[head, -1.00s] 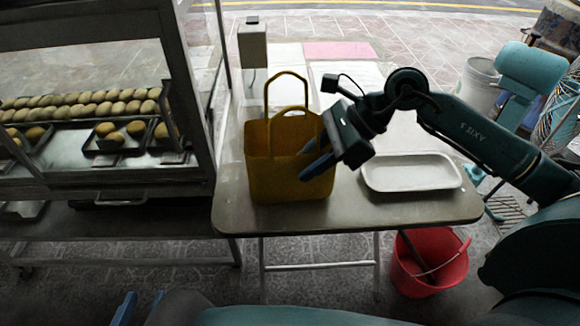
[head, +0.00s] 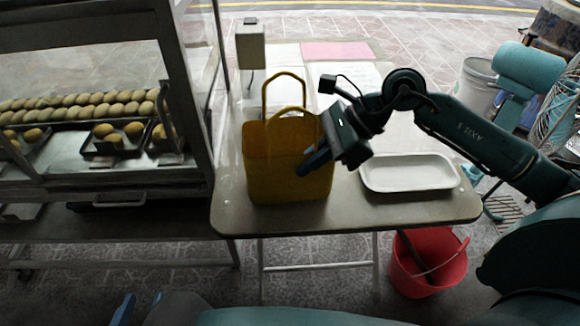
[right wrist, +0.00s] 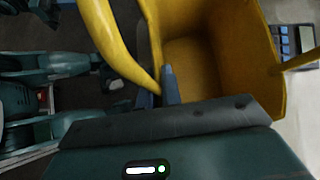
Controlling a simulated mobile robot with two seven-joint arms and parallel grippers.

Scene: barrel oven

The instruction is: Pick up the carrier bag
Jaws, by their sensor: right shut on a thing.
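The yellow carrier bag (head: 285,165) stands upright on the table in the head view, its two handles raised above its open top. My right gripper (head: 308,165) is shut on the near right part of the bag. In the right wrist view the bag (right wrist: 205,60) fills the upper middle, and my right gripper's blue fingers (right wrist: 162,88) are together at its rim beside a handle. How much of the rim lies between them is hidden.
The table (head: 300,220) also holds a white tray (head: 410,173), right of the bag. A glass case with buns (head: 80,105) stands close on the left. A red bucket (head: 430,265) is below the table's right end. A calculator (right wrist: 295,42) shows in the right wrist view.

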